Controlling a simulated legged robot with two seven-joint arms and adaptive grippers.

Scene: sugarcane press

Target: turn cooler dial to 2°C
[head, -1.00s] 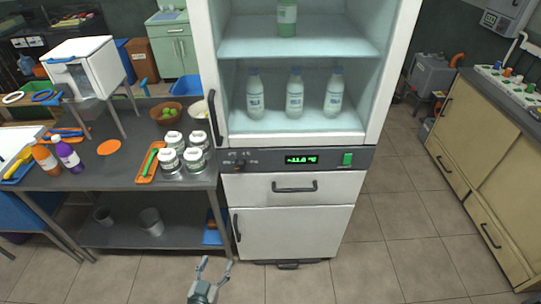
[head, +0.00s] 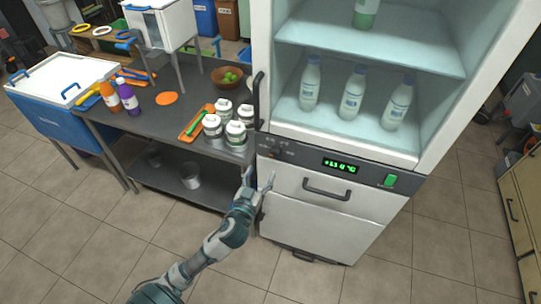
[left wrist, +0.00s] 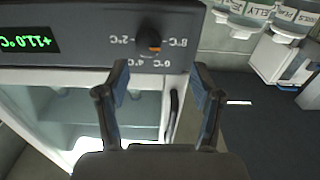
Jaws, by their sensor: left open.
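The cooler (head: 430,166) is a tall white cabinet with a dark control panel. Its dial (head: 275,152) is a small dark knob at the panel's left end. The green display (head: 340,166) is there too; in the left wrist view the display (left wrist: 30,40) reads +11.0°C. My right gripper is out of view.
A drawer handle (head: 327,190) and a door handle (head: 259,100) stick out near the dial. A grey table (head: 150,126) with white-lidded jars (head: 236,134) stands close on the left. A green switch (head: 390,181) is at the panel's right. Tiled floor is free in front.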

